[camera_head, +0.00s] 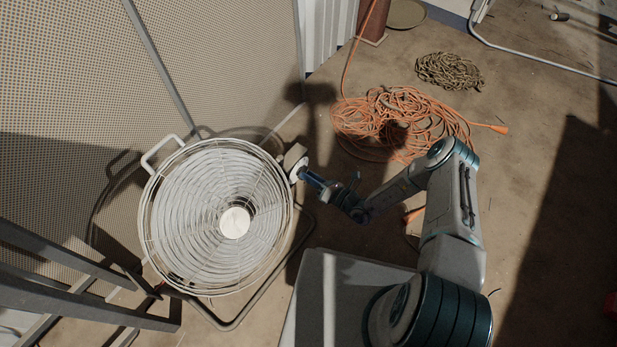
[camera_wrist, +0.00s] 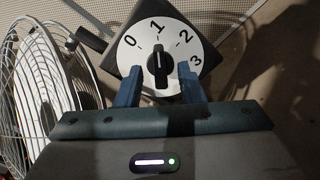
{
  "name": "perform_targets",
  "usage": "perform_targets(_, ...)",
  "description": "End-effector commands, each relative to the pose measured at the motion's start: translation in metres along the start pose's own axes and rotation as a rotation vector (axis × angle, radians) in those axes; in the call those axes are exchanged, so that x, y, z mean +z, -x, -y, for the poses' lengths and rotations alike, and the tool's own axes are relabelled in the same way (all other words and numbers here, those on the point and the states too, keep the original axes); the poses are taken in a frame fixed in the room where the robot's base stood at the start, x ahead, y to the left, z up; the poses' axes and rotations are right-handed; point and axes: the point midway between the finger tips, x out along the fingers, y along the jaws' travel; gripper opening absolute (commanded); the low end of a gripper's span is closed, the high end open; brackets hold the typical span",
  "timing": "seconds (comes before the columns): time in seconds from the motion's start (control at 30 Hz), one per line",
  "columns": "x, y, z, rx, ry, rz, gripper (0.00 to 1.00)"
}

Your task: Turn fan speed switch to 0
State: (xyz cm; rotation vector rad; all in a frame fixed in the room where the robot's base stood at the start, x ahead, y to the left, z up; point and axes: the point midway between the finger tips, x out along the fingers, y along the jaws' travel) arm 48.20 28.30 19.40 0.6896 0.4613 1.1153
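The fan (camera_head: 215,215) is a round white wire-cage floor fan in the left half of the head view. Its edge also shows at the left of the wrist view (camera_wrist: 40,85). The speed switch (camera_wrist: 158,62) is a black knob on a white dial (camera_wrist: 135,62) marked 0, 1, 2, 3, on a dark box. The knob stands upright, its upper end toward 1. In the head view the dial (camera_head: 298,170) sits at the fan's right side. My gripper (camera_wrist: 158,92) is open, its blue fingers on either side of the dial's lower part, with the knob between them and apart from both.
A tangled orange cable (camera_head: 395,115) and a coiled chain (camera_head: 449,71) lie on the floor behind my arm. A perforated panel (camera_head: 230,60) stands behind the fan. Dark metal framing (camera_head: 80,300) is at the lower left. The floor at the right is mostly clear.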

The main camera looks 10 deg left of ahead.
Motion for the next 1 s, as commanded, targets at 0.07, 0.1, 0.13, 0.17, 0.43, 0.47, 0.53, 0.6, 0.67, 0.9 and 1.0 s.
perform_targets(0.07, -0.0005, -0.0070, 0.0004, 0.001, 0.001, 0.000, 0.35)
perform_targets(0.1, -0.0003, -0.0092, 0.0001, 0.001, 0.000, 0.000, 0.35)
perform_targets(0.13, -0.0001, -0.0104, -0.0001, 0.001, 0.000, 0.000, 0.35)
perform_targets(0.17, 0.0001, -0.0112, -0.0002, 0.001, 0.000, 0.000, 0.35)
perform_targets(0.43, 0.0006, -0.0120, -0.0005, 0.000, 0.000, 0.000, 0.35)
perform_targets(0.47, 0.0006, -0.0120, -0.0005, 0.000, 0.000, 0.000, 0.26)
perform_targets(0.53, 0.0005, -0.0119, -0.0005, 0.000, 0.000, 0.000, 0.07)
perform_targets(0.6, 0.0005, -0.0118, -0.0005, 0.000, 0.000, 0.000, 0.00)
perform_targets(0.67, 0.0004, -0.0117, -0.0006, 0.000, 0.000, 0.000, 0.00)
perform_targets(0.9, 0.0004, -0.0111, -0.0006, 0.001, 0.002, 0.000, 0.00)
perform_targets(1.0, 0.0005, -0.0108, -0.0005, 0.000, 0.004, 0.000, 0.00)
